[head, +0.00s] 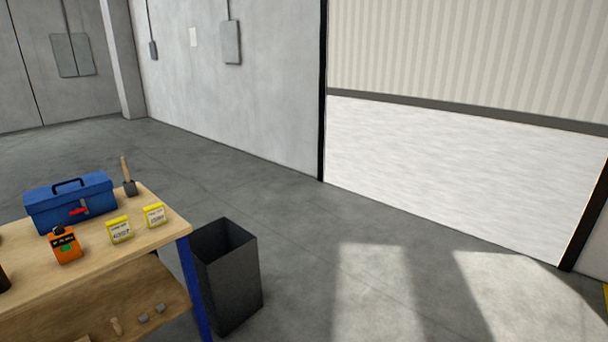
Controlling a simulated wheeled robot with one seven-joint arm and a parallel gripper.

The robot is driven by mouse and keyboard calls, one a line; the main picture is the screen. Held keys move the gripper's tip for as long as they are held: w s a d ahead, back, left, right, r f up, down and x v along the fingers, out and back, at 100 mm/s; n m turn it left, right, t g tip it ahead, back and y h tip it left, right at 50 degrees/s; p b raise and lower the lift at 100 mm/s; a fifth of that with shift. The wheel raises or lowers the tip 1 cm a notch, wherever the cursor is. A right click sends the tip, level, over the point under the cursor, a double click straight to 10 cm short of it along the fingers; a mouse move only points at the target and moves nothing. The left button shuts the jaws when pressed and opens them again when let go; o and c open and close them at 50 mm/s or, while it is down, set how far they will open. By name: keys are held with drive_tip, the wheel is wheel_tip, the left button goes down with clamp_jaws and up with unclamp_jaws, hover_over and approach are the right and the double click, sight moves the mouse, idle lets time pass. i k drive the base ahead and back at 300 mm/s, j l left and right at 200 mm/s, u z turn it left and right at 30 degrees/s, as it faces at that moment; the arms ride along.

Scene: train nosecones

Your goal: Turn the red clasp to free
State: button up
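The red clasp (78,211) is on the front face of a blue toolbox (52,206). The toolbox stands on a wooden workbench (165,229) at the left of the head view. Its lid looks closed and its dark handle is on top. The clasp is small here; it looks roughly level, but its exact setting is hard to tell. My gripper is not in view.
An orange device (65,246) stands in front of the toolbox. Two yellow-and-white boxes (120,230) and a wooden-handled tool (128,178) are to its right. A dark open bin (229,280) stands beside the bench. The floor (290,225) to the right is clear.

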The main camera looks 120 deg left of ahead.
sight(77, 210)
drive_tip(key=u, duration=5)
drive_tip(key=l, duration=1.15)
drive_tip(key=z, duration=0.05)
